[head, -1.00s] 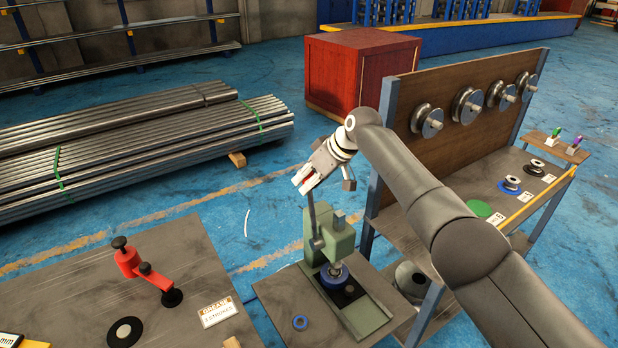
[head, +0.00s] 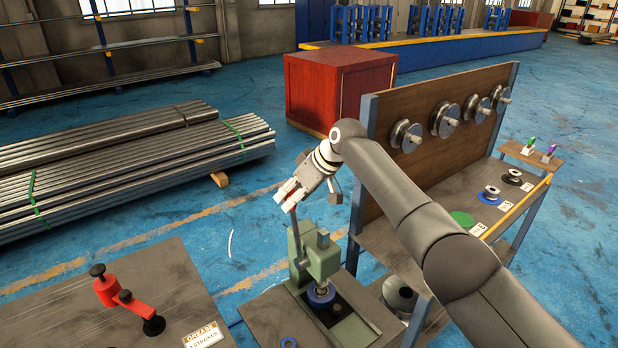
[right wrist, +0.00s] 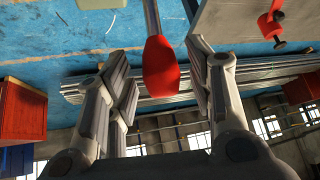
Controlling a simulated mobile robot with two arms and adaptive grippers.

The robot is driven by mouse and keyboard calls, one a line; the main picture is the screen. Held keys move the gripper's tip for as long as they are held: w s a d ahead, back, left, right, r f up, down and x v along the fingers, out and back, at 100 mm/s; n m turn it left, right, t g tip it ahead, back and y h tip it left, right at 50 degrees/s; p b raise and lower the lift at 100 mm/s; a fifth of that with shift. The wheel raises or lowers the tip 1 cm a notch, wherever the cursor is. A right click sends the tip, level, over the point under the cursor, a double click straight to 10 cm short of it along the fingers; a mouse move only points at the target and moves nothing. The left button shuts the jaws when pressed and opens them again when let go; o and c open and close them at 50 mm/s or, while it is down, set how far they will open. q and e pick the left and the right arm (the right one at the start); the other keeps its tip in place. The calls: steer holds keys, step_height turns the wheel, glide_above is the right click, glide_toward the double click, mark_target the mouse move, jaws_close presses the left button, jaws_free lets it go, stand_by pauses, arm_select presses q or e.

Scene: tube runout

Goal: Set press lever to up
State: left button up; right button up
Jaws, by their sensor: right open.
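The green press (head: 322,262) stands on a low grey stand (head: 262,318) in the head view. Its lever (head: 296,236) rises steeply from the side of the press, with its top end at my right gripper (head: 285,199). In the right wrist view the lever's red handle (right wrist: 160,68) sits between the two open fingers of my right gripper (right wrist: 162,85). A gap shows on both sides of the handle, so the fingers are not closed on it. A blue ring-shaped part (head: 321,295) sits under the press ram. My left gripper is out of view.
A table with a red crank (head: 122,297) and a label card (head: 203,338) stands at the left. A shelf rack with a wooden back panel (head: 420,170) and several rollers stands close on the right, beside my right arm. Steel tubes (head: 120,160) lie behind on the floor.

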steer(key=v, duration=1)
steer(key=shift+f, duration=0.2)
